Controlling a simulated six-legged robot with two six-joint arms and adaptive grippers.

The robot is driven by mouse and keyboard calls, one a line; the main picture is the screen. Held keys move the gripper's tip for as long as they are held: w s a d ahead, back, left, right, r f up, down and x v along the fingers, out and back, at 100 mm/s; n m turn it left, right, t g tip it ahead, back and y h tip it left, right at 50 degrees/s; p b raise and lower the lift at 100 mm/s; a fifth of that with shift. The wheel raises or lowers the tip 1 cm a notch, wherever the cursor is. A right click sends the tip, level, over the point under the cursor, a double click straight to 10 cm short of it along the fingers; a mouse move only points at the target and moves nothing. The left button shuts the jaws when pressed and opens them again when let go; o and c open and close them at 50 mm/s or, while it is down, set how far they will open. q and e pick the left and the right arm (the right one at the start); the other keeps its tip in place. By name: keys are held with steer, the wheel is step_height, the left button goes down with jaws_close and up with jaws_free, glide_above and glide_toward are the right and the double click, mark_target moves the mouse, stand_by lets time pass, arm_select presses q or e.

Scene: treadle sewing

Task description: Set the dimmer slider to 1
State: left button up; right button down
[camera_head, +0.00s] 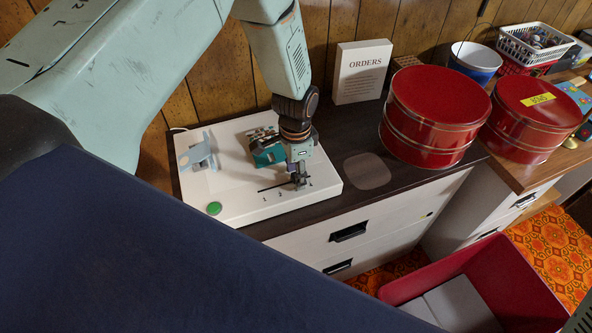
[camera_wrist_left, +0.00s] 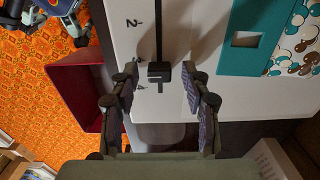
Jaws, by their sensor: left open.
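The dimmer slider's black knob (camera_wrist_left: 159,72) sits in a dark slot (camera_wrist_left: 158,28) on a white panel (camera_head: 240,205). A numeral 2 is printed beside the slot in the left wrist view. In the head view, numerals 1 and 2 are on the left part of the slot, and the knob is toward the opposite, right end. My left gripper (camera_wrist_left: 160,97) is open, with one finger on each side of the knob and a gap on both sides. In the head view the left gripper (camera_head: 299,181) is over the slot's right end and partly hides it. My right gripper is not seen.
On the panel are a green button (camera_head: 214,208), a grey bracket (camera_head: 196,155) and a teal block (camera_head: 264,153) close to my gripper. Red tins (camera_head: 432,115) and an ORDERS sign (camera_head: 361,72) stand behind and right. A red bin (camera_head: 500,270) is on the floor.

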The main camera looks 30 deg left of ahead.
arm_select(q)
steer(key=shift+s+d+r, duration=0.15)
steer(key=shift+s+r, duration=0.1)
steer(key=shift+w+a+f, duration=0.25)
steer(key=shift+w+f, duration=0.05)
steer(key=shift+w, duration=0.05)
steer(key=c, duration=0.6)
steer(key=shift+s+d+r, duration=0.1)
steer(key=shift+d+r, duration=0.05)
steer(key=shift+c, duration=1.4)
jaws_close()
